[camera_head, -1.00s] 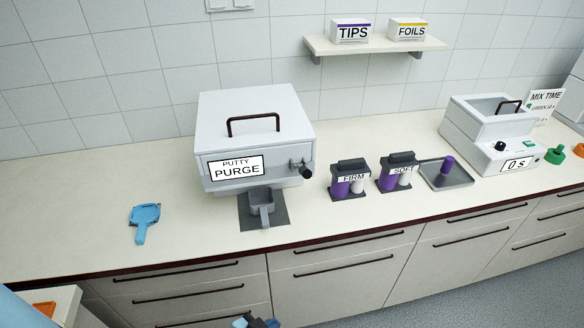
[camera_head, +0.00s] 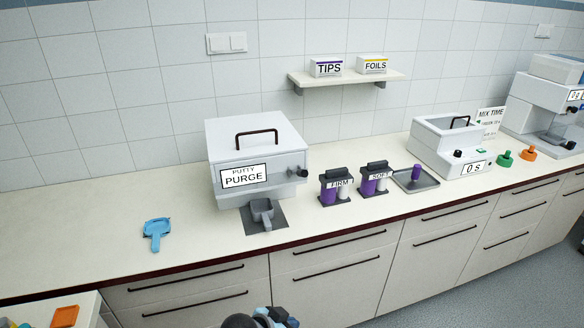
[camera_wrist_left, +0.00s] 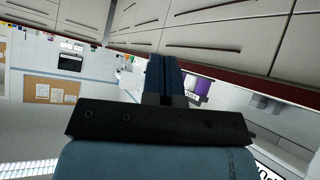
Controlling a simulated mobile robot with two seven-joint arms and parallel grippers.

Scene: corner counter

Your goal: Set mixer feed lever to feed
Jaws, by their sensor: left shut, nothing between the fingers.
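The white putty mixer (camera_head: 255,150) stands on the counter, with a dark handle on its lid. Its front label (camera_head: 244,176) reads "PUTTY PURGE". A small lever with a black knob (camera_head: 303,172) sticks out at the right of its front. A grey tray-like piece (camera_head: 262,212) sits under the mixer on a dark mat. My left gripper (camera_wrist_left: 166,75) shows in the left wrist view, its blue fingers shut and empty, apart from the mixer. A blue and black part of my arm shows at the bottom of the head view. My right gripper is not seen.
Putty cartridges marked FIRM (camera_head: 336,186) and SOFT (camera_head: 374,179) stand right of the mixer. Beyond are a metal tray (camera_head: 424,183) and a white timer machine (camera_head: 446,146). A blue scoop (camera_head: 157,231) lies to the left. The counter's front strip is clear.

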